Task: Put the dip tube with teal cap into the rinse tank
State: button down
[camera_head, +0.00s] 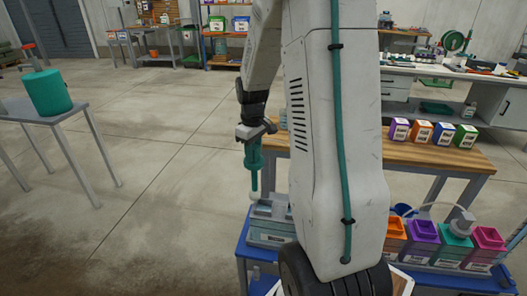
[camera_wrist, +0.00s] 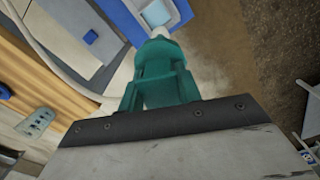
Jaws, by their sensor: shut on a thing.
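A grey-blue box with a label, which looks like the rinse tank (camera_head: 268,238), stands below on a blue cart. The tube's lower end is near its top edge in the picture; I cannot tell whether it is above or inside. A pale blue opening (camera_wrist: 158,12) shows beyond the cap in the wrist view.
My arm hides part of the cart and the wooden workbench (camera_head: 440,155). Several coloured containers (camera_head: 423,240) stand on the cart's right side, with smaller coloured boxes on the bench. A teal cylinder (camera_head: 47,92) stands on a grey table at left. The floor between is clear.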

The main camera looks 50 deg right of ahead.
jog(key=s+n, duration=0.1)
jog(key=s+r+n, duration=0.1)
jog(key=s+d, duration=0.1)
jog(key=shift+r+n, duration=0.15)
jog(key=shift+n, duration=0.25)
notch_tip(320, 180, down, 18)
jog(key=n, duration=0.1)
jog(key=shift+s+a+n, duration=0.2)
jog(key=shift+s+n, duration=0.1)
jog(key=shift+n, duration=0.1)
dwell(0.6)
jog(key=c, duration=0.9)
grip_release()
jog(key=shift+r, duration=0.1)
notch_tip(320, 180, up, 8)
jog(key=shift+f, duration=0.2)
